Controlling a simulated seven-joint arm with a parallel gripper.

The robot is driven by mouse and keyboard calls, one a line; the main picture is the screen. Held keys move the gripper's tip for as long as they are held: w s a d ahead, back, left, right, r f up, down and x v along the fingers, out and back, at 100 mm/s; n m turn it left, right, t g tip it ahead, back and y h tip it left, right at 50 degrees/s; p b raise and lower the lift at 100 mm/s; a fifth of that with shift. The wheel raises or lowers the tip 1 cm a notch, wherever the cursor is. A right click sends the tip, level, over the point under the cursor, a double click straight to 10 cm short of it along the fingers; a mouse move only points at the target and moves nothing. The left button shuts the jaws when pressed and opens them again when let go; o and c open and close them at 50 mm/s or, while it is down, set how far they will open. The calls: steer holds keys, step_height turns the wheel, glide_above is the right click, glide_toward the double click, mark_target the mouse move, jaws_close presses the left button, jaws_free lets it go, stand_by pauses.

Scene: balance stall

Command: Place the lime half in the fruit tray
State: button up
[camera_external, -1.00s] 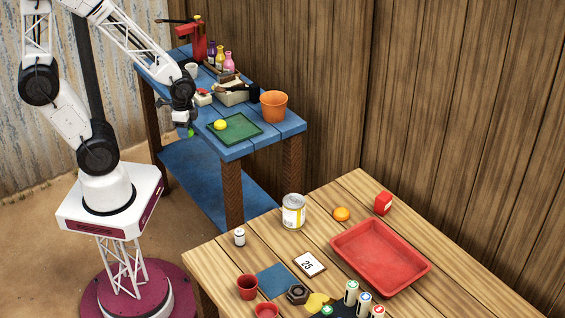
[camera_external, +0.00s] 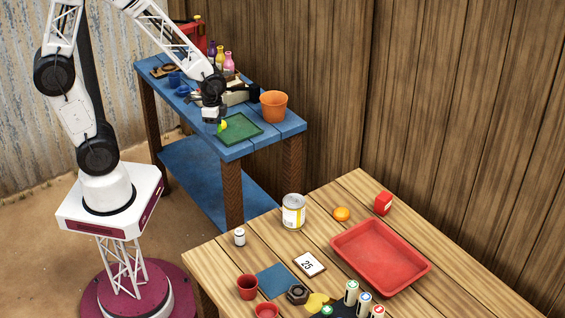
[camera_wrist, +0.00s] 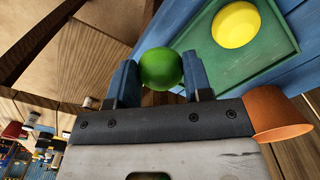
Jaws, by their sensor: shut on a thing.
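The lime half (camera_wrist: 161,68) is a round green fruit between the two blue finger pads in the wrist view. My gripper (camera_wrist: 160,82) is shut on it and holds it up. The fruit tray (camera_external: 243,128) is a flat green tray on the blue bench, and it also shows in the wrist view (camera_wrist: 268,71). A yellow lemon-like fruit (camera_wrist: 236,25) lies in it. In the external view my gripper (camera_external: 211,122) is at the tray's left edge, partly in front of the yellow fruit; the lime is hard to make out there.
An orange pot (camera_external: 273,106) stands right behind the tray. Bottles (camera_external: 228,64) and a pale box (camera_external: 236,97) stand further back on the blue bench. The wooden table (camera_external: 200,255) in front carries a red tray (camera_external: 338,247), a can (camera_external: 293,212) and small items.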

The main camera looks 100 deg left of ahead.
mark_target(230, 137)
steer(key=shift+w+a+f, duration=0.1)
steer(key=shift+w+a, duration=0.4)
steer(key=shift+w, duration=0.3)
steer(key=shift+w+a+f, duration=0.1)
steer(key=shift+w+a, duration=0.35)
steer(key=shift+w, duration=0.35)
steer(key=shift+w+a+f, duration=0.1)
steer(key=shift+w+a, duration=0.4)
steer(key=shift+w, duration=0.3)
steer(key=shift+f, duration=1.7)
steer(key=shift+f, duration=0.1)
steer(key=o, duration=0.9)
step_height(230, 137, up, 12)
